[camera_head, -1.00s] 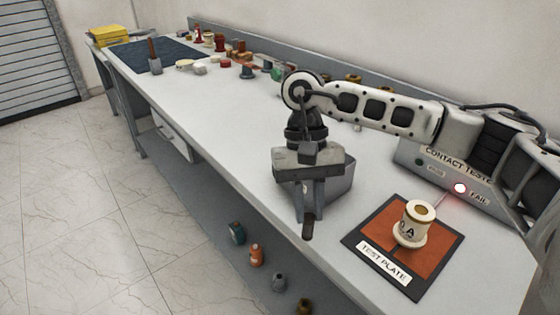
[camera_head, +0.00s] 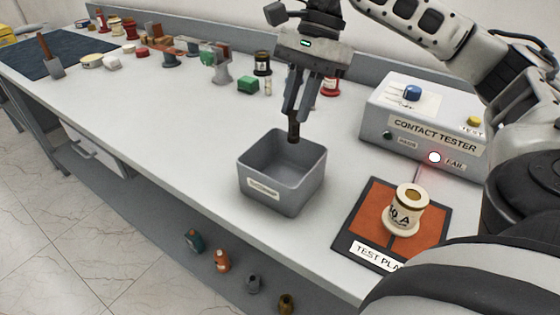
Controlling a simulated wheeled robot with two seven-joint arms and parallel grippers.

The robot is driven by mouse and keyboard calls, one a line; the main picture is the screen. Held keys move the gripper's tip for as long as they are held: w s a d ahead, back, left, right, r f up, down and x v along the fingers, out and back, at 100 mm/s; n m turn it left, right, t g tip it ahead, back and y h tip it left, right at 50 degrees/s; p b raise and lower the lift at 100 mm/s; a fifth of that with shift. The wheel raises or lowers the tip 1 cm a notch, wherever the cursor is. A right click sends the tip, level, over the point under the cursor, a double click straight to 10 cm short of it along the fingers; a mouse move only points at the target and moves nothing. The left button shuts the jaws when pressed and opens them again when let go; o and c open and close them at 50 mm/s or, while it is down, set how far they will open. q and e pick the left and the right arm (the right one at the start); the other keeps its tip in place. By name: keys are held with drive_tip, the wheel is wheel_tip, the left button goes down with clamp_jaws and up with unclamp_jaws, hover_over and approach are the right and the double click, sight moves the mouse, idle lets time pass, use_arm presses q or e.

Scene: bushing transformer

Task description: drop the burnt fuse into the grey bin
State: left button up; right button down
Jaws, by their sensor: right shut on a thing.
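My right gripper (camera_head: 295,118) points down over the grey bin, its fingers shut on a small dark fuse (camera_head: 294,131). The fuse hangs upright below the fingertips, over the bin's opening near its far side. Its lower end appears near rim height; the exact gap is hard to tell. The grey bin (camera_head: 268,195) is an open square box with a pale label on its front, standing on the white bench. Its visible inside looks empty. My left gripper is not in view.
Several small parts line the bench's back. The bench left of the bin is clear.

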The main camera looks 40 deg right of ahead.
sight(297, 125)
wheel_tip(297, 125, down, 4)
drive_tip(key=shift+r+b, duration=0.15)
drive_tip(key=shift+b, duration=1)
drive_tip(key=shift+f+b, duration=0.45)
drive_tip(key=shift+f, duration=0.1)
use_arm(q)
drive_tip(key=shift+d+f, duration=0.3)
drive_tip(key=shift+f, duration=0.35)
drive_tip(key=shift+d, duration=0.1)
use_arm(e)
drive_tip(key=c, duration=1.2)
unclamp_jaws()
drive_tip(key=shift+c, duration=0.2)
use_arm(q)
drive_tip(key=p, duration=0.2)
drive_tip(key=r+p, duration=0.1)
drive_tip(key=p, duration=0.1)
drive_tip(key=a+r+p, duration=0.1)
drive_tip(key=p, duration=0.1)
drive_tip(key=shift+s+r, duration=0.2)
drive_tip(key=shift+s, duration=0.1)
use_arm(e)
drive_tip(key=v, duration=1.6)
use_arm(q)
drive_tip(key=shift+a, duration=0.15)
use_arm(e)
drive_tip(key=shift+s+a, duration=0.1)
